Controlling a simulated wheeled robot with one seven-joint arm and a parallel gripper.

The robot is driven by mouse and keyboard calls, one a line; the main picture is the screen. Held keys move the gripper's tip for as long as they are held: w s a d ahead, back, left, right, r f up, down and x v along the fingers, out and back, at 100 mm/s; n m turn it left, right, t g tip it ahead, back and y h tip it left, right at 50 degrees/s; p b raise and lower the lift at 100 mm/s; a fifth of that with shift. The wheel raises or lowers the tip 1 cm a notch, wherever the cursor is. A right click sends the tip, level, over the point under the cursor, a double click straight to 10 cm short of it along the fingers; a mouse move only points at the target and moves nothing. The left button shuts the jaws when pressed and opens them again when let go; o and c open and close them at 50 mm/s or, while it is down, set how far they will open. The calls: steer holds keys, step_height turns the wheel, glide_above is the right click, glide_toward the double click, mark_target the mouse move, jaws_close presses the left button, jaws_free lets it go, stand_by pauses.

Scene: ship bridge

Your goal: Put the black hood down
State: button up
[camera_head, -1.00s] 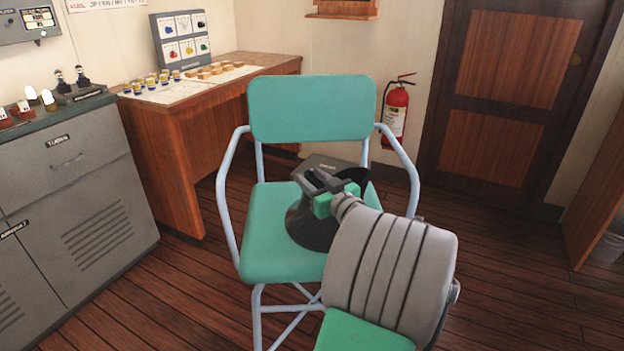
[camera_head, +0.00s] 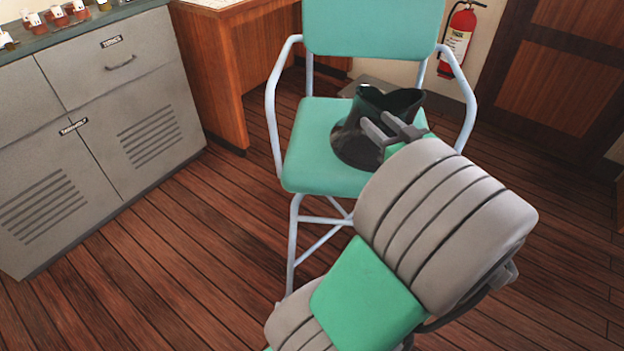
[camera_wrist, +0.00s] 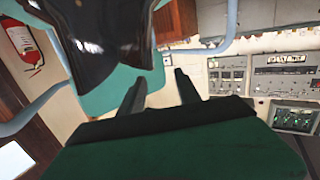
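The black hood (camera_head: 352,143) is a glossy, flared funnel shape with an open top. It stands on the seat (camera_head: 312,150) of the green chair. My gripper (camera_head: 392,132) is at the hood's near right side, its two grey fingers apart. In the wrist view the hood (camera_wrist: 100,30) fills the upper left, and the fingers (camera_wrist: 160,90) are spread with nothing between them. Whether a finger touches the hood I cannot tell. Part of the hood is hidden behind the fingers in the head view.
The chair's pale blue armrests (camera_head: 272,105) rise on both sides of the seat. A grey cabinet (camera_head: 110,130) stands at the left and a wooden desk (camera_head: 215,75) behind. A red fire extinguisher (camera_head: 458,38) hangs on the back wall. The floor between cabinet and chair is clear.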

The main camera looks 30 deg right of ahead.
steer(key=w+a+f+n+g+y, duration=0.1)
steer(key=w+a+f+g+y, duration=0.2)
steer(key=a, duration=0.4)
steer(key=w+a+f+n+g+y, duration=0.1)
steer(key=w+a+f+g, duration=0.1)
steer(key=a+f, duration=0.35)
steer(key=w+a+f+n+g+y, duration=0.1)
steer(key=w+a+f+g, duration=0.15)
steer(key=a, duration=0.45)
steer(key=s+a+f+m+g+h, duration=0.1)
steer(key=s+a+f+g+h, duration=0.1)
steer(key=s+a+g, duration=0.5)
steer(key=s+a+f, duration=0.1)
steer(key=s+a, duration=0.3)
steer(key=a, duration=0.1)
